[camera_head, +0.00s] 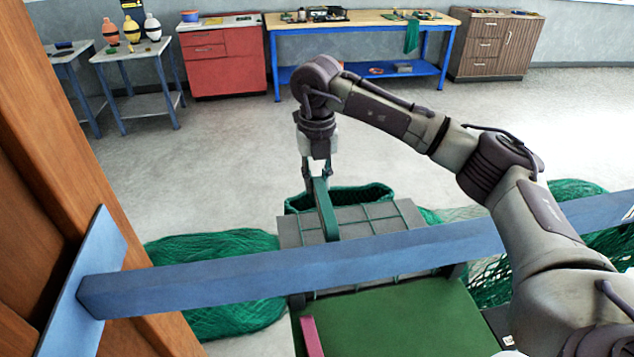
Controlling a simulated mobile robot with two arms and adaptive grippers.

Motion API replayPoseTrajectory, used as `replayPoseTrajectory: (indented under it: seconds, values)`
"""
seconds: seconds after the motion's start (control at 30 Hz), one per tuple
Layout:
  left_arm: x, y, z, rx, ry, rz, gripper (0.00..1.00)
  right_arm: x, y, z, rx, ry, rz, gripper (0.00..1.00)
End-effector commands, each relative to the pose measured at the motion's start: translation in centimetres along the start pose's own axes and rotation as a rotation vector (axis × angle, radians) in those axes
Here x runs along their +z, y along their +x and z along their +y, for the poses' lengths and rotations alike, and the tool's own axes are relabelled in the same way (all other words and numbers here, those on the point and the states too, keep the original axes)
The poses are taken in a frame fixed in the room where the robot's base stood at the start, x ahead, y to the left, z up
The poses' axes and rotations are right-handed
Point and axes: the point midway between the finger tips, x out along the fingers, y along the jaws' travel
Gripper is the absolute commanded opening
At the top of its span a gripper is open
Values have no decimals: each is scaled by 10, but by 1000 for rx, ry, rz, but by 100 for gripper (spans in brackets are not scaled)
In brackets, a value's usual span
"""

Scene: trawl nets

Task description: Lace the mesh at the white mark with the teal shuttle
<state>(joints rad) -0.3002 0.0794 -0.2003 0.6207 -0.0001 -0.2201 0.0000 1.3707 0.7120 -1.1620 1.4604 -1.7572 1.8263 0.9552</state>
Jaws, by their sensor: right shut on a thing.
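My right gripper (316,174) points down, shut on the upper end of a long teal-green piece that looks like the teal shuttle (325,210). The shuttle hangs tilted over a grey slatted surface (383,221) behind the blue beam. Whether its lower end touches that surface or the beam, I cannot tell. Green mesh lies in heaps at the left (205,247) and hangs at the right (492,284), partly behind my right arm. I cannot make out a white mark on the mesh. My left gripper is out of view.
A blue beam (200,284) crosses the front, beside a brown wooden post (60,150). A green surface (400,318) with a pink bar (312,337) lies nearer me. A red cabinet (222,62), a workbench (360,18) and side tables stand far back. The floor between is clear.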

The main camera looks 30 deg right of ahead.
Motion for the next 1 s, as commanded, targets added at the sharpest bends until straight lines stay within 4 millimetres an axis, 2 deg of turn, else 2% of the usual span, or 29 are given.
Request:
replayPoseTrajectory:
  seconds: [0.03, 0.53, 1.0]
  values:
    - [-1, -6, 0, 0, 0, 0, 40, 0, -8, 0, 1, 0, -1, 0]
    - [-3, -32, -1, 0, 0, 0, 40, 0, -52, 0, 1, 0, 0, 0]
    - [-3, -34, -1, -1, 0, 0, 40, 0, -57, 0, 1, 0, 0, 0]
